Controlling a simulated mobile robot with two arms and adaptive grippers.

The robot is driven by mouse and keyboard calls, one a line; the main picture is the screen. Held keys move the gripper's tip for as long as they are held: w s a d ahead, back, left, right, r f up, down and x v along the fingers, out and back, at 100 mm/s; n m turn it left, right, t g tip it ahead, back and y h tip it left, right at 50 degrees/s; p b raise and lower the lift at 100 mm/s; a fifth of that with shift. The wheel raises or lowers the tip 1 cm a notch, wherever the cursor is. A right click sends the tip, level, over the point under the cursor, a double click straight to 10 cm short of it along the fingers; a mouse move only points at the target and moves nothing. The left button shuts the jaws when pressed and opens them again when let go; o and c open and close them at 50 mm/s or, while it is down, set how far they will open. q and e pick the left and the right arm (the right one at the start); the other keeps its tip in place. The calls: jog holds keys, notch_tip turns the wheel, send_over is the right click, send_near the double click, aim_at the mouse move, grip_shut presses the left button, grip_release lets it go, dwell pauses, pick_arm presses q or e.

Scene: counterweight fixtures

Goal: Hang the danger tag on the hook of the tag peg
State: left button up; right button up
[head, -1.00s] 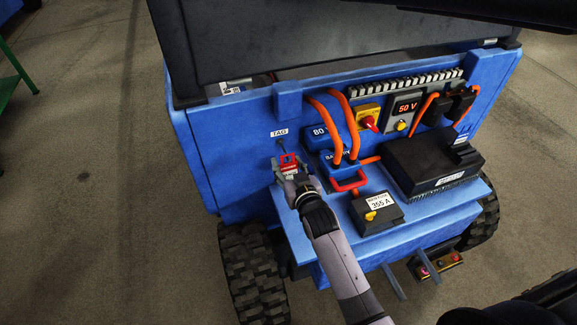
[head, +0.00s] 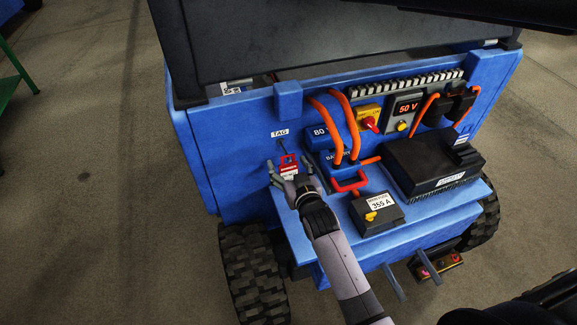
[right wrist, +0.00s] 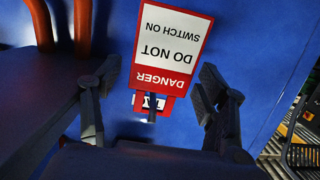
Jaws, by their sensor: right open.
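The danger tag (head: 288,164), red and white, is at the front of the blue truck panel, just below the TAG label (head: 280,133). In the right wrist view the tag (right wrist: 172,45) appears upside down, its red loop around the dark tag peg (right wrist: 152,108). It seems to hang there; the hook's tip cannot be made out. The peg (head: 281,146) also shows above the tag in the head view. My right gripper (head: 289,173) is open, its fingers spread on either side of the tag and apart from it. My left gripper is not in view.
Right of the tag are orange cables (head: 349,125), a red handle (head: 350,183), a fuse box (head: 377,212) and a black charger unit (head: 432,162). A blue ledge (head: 300,225) lies below. The panel left of the tag is clear.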

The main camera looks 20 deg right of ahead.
jog(key=shift+s, duration=0.1)
jog(key=v, duration=1.2)
